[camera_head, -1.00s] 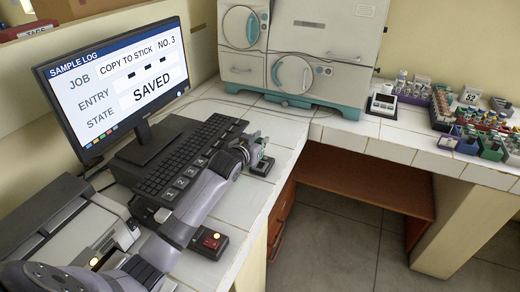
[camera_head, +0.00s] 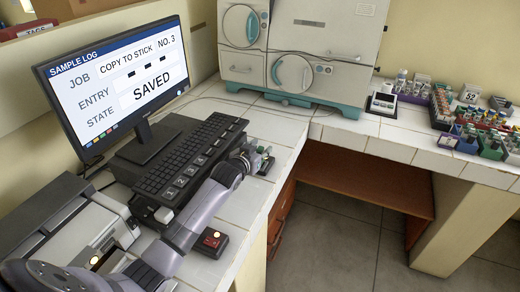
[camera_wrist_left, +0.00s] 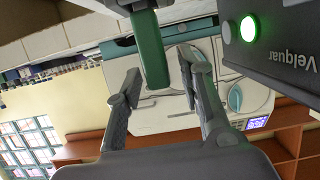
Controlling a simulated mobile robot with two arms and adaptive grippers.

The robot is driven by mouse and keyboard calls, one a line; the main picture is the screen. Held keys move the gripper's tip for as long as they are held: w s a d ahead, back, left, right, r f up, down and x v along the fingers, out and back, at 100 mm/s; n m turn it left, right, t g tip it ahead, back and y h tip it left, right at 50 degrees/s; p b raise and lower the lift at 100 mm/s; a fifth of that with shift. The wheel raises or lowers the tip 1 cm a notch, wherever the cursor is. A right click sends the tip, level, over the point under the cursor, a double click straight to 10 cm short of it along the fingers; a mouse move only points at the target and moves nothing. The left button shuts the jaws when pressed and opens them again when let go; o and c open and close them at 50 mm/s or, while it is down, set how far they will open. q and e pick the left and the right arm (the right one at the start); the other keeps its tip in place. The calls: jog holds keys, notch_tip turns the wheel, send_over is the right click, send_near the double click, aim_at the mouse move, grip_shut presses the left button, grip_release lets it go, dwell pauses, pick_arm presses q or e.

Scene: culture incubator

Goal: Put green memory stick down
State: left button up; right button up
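The green memory stick (camera_wrist_left: 151,55) is in the upper middle of the left wrist view, with its far end at a grey piece at the top edge. That view looks upside down, so the stick appears to stand upright. My left gripper (camera_wrist_left: 160,66) has its two fingers apart on either side of the stick, with gaps visible. The stick's seating is too small to tell. My right gripper is not in view.
A dark box marked Velquar (camera_wrist_left: 285,40) with a lit green lamp is close by. The keyboard (camera_head: 190,160) and monitor (camera_head: 115,85) stand left. A red-button box (camera_head: 211,242) is at the counter's front edge. The incubator (camera_head: 300,50) stands behind; tube racks (camera_head: 485,120) are far right.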

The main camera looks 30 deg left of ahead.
pick_arm(q)
jog(key=shift+r, duration=0.1)
jog(key=v, duration=1.2)
jog(key=shift+b, duration=0.35)
jog(key=shift+c, duration=0.2)
dwell(1.7)
